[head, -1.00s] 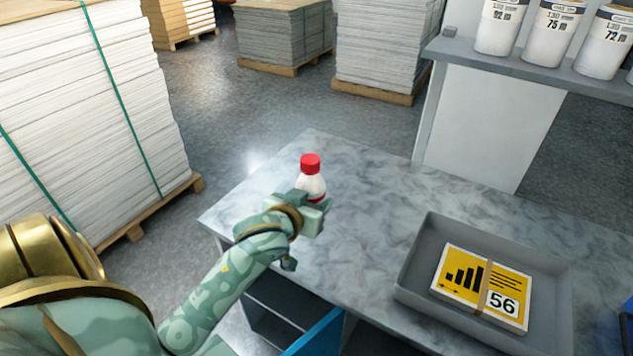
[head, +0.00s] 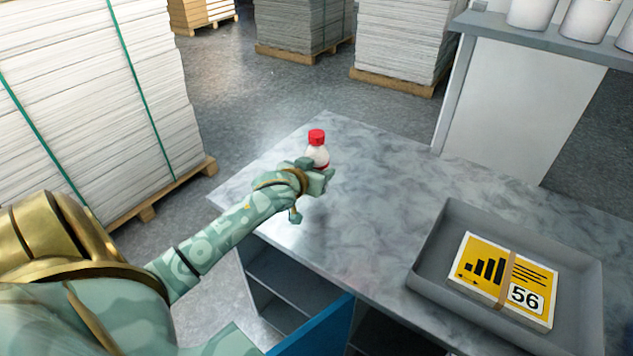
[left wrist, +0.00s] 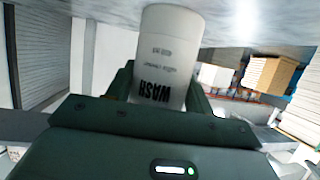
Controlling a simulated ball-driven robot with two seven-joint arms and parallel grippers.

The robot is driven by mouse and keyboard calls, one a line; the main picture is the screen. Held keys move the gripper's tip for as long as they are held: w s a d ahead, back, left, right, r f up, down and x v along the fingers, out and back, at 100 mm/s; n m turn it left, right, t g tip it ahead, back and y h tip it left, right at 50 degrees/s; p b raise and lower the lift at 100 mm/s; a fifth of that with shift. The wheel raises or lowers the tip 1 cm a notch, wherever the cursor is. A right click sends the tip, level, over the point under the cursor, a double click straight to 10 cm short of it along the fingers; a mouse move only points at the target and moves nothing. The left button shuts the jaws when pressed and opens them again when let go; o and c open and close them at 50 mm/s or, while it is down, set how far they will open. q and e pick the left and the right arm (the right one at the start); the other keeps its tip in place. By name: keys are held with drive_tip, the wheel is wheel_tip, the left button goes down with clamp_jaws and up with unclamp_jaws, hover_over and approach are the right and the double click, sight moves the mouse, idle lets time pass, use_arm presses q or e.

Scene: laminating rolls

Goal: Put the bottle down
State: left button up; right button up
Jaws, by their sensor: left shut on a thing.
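The bottle (head: 317,150) is white with a red cap and stands upright in my left gripper (head: 318,178), over the left part of the marble-grey table (head: 375,190). The gripper is shut on its lower body and hides that part in the head view. In the left wrist view the bottle (left wrist: 165,62) shows as a white cylinder with the printed word WASH between the fingers. I cannot tell whether its base touches the table. My right gripper is not in view.
A grey tray (head: 428,262) at the table's right holds a yellow card stack (head: 505,282) marked 56. A shelf (head: 530,43) with white containers is at the upper right. Paper stacks on pallets stand beyond the table. The table's middle is clear.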

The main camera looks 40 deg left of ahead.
use_arm(q)
drive_tip(key=f, duration=0.1)
drive_tip(key=f+b, duration=0.1)
drive_tip(key=f, duration=0.2)
drive_tip(key=shift+w+a+b, duration=0.2)
drive_tip(key=shift+a+b, duration=0.1)
drive_tip(key=shift+b, duration=0.1)
drive_tip(key=shift+r, duration=0.1)
drive_tip(key=o, duration=1.3)
drive_tip(key=shift+f, duration=0.2)
drive_tip(key=shift+d, duration=0.1)
drive_tip(key=shift+s+r, duration=0.1)
drive_tip(key=shift+r, duration=0.15)
drive_tip(key=p+v, duration=0.3)
drive_tip(key=v, duration=0.9)
drive_tip(key=shift+p, duration=0.35)
